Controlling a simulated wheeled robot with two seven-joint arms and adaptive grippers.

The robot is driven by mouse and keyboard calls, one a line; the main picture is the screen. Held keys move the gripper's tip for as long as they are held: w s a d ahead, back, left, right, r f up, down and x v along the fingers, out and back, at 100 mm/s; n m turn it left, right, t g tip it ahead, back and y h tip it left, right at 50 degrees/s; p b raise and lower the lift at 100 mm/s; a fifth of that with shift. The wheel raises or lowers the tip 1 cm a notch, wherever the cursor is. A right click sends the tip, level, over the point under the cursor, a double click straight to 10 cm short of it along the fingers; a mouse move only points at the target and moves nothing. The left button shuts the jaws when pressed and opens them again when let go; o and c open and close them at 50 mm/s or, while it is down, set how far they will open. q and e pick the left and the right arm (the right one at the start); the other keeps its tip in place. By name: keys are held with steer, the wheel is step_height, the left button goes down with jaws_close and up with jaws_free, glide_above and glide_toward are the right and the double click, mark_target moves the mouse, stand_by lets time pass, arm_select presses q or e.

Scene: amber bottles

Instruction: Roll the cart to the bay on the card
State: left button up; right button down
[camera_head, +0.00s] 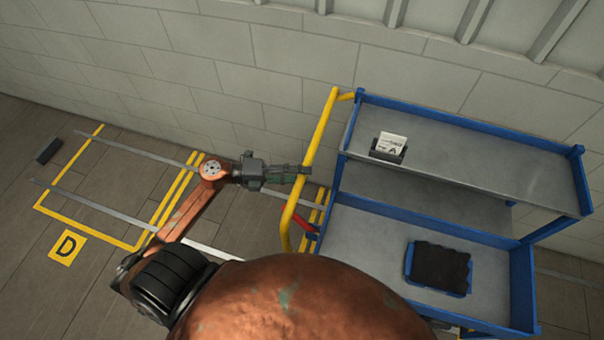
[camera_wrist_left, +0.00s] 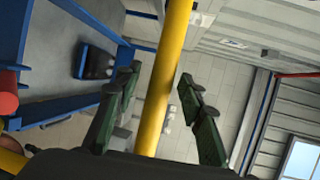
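The cart (camera_head: 455,215) has a blue frame and grey shelves and stands at the right in the head view. Its yellow handle (camera_head: 321,132) is on its left side and also crosses the left wrist view (camera_wrist_left: 163,85). A white card (camera_head: 393,141) stands in a dark holder on the upper shelf; its print looks like an "A", but is small. My left gripper (camera_head: 305,173) is at the handle. In the wrist view its fingers (camera_wrist_left: 160,74) are apart, one on each side of the bar, with gaps visible. My right gripper is not in view.
A yellow-outlined bay with a "D" plate (camera_head: 67,247) lies empty on the floor at left. More yellow lines (camera_head: 320,205) run beside the cart, partly hidden by my arm. A dark block (camera_head: 48,150) lies by the bay. A red lever (camera_head: 303,224) is below the handle. A block wall (camera_head: 230,75) stands behind.

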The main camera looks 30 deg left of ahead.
arm_select(q)
steer(key=shift+w+d+f, duration=0.1)
steer(key=shift+w+d, duration=0.1)
steer(key=shift+d, duration=0.1)
steer(key=shift+c, duration=0.5)
jaws_close()
